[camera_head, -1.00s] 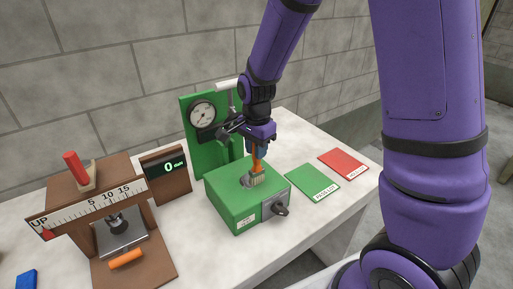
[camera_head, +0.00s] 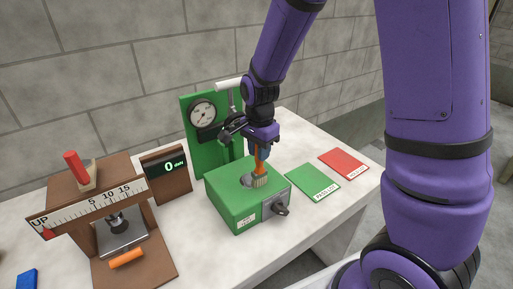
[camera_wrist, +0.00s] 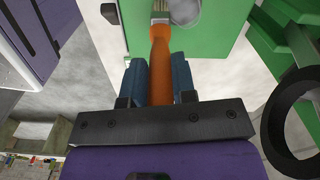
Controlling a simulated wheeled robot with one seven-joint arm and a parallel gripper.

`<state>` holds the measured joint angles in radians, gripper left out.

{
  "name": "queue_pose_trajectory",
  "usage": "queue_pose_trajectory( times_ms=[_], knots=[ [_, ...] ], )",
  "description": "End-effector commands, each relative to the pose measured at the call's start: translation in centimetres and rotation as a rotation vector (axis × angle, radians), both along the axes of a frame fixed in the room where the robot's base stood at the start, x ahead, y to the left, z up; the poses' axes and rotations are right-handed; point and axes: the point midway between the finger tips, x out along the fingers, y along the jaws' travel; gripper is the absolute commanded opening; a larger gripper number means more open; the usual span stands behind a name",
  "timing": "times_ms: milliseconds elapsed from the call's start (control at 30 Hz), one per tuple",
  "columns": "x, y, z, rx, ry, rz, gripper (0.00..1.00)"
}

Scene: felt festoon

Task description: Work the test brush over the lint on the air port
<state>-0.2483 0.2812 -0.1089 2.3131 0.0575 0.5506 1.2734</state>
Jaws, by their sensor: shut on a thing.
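The test brush (camera_head: 260,168) has an orange handle and a pale bristle head. My gripper (camera_head: 260,150) is shut on its handle and holds it bristles down over the top of the green box (camera_head: 229,203). The bristles are at a round grey port (camera_head: 247,181) on the box top; the head hides part of it. In the wrist view, the orange handle (camera_wrist: 161,75) runs between the two blue fingers, and the bristle head (camera_wrist: 160,12) overlaps the edge of the round grey port (camera_wrist: 186,12). I cannot make out any lint.
A green gauge stand (camera_head: 203,115) stands close behind the box. A green card (camera_head: 312,182) and a red card (camera_head: 343,159) lie to the right. A brown scale rig (camera_head: 105,215) and a display (camera_head: 167,175) stand left. A blue block (camera_head: 27,279) lies front left.

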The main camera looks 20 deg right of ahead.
Motion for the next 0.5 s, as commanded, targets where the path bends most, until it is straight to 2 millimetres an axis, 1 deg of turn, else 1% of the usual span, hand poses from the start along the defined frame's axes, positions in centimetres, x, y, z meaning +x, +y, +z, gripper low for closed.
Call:
queue_pose_trajectory(
  times_ms=[167,500],
  knots=[
    [0.2,0.0,0.0,0.000,-0.001,0.000,0.01],
    [2.0,0.4,-0.2,0.000,-0.001,0.000,0.01]
  ],
)
